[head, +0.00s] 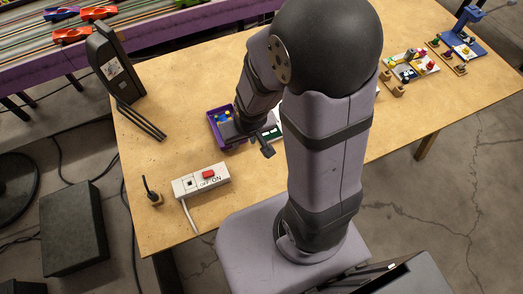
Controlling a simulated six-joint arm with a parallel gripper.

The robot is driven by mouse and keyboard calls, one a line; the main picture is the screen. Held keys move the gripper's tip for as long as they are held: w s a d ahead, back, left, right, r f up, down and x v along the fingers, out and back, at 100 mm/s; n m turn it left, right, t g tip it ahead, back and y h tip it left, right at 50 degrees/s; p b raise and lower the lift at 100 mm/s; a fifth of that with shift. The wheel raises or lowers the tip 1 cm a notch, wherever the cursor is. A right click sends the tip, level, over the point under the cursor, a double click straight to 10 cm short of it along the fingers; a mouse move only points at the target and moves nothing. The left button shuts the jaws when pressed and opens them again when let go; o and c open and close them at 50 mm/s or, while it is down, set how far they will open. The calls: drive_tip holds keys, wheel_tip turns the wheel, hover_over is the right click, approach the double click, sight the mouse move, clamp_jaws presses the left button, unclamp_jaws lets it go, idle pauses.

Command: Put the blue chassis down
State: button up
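My gripper (266,148) is low over the table, at the near right side of a small purple tray (212,127). My wrist and arm cover part of the tray. Something blue with a bit of yellow (223,117) shows inside the tray; it is too small to tell whether it is the blue chassis. A white and green item (274,130) shows just beyond the fingers, partly hidden. I cannot make out whether the fingers hold anything or how far apart they are.
A white switch box (201,181) with a red button and cable is near the front left. A black device (114,62) stands at the left edge. A raised track (150,40) with toy cars is behind. Small parts (411,66) lie at right. The table's left middle is clear.

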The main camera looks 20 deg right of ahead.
drive_tip(key=s+d+r+g, duration=0.1)
drive_tip(key=s+r+g, duration=0.2)
drive_tip(key=s+r, duration=0.3)
drive_tip(key=shift+s+d, duration=0.35)
drive_tip(key=shift+s, duration=0.85)
drive_tip(key=shift+f, duration=0.1)
